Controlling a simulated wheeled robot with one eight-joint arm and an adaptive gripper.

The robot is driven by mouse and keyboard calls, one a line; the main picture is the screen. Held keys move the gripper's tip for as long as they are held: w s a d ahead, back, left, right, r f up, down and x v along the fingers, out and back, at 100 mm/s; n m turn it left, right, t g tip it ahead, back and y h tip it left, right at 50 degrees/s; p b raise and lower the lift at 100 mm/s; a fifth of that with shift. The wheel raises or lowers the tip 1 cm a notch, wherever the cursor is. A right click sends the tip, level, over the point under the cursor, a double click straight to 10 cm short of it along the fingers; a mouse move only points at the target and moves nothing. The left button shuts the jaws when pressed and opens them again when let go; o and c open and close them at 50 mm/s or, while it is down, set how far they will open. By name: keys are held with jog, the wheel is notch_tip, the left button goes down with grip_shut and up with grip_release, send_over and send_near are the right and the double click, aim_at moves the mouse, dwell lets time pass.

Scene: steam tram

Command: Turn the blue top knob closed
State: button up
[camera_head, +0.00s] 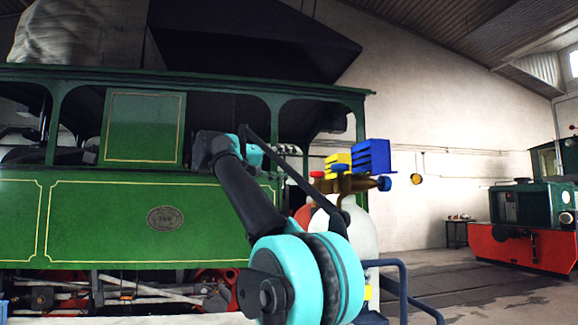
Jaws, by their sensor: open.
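A small blue knob (340,168) sits on top of a brass valve assembly (345,184), just below a yellow block. A larger blue knob (384,183) sticks out at the assembly's right end, and a red knob (316,174) is at its left. My gripper (288,149) is small in the picture, left of the assembly and a little higher, against the green tram. It is open and appears apart from the knobs. Its fingertips are hard to make out. My arm covers part of the area below and left of the valve.
A yellow louvred block (338,160) and a blue louvred block (372,156) stand above the valve. Pale cylinders (355,230) stand below it, by a blue rail (404,285). The green tram (110,220) fills the left. Floor at right is open before a red locomotive (530,248).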

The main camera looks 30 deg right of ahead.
jog(key=m, duration=1)
jog(key=shift+f, duration=0.1)
jog(key=shift+f, duration=0.1)
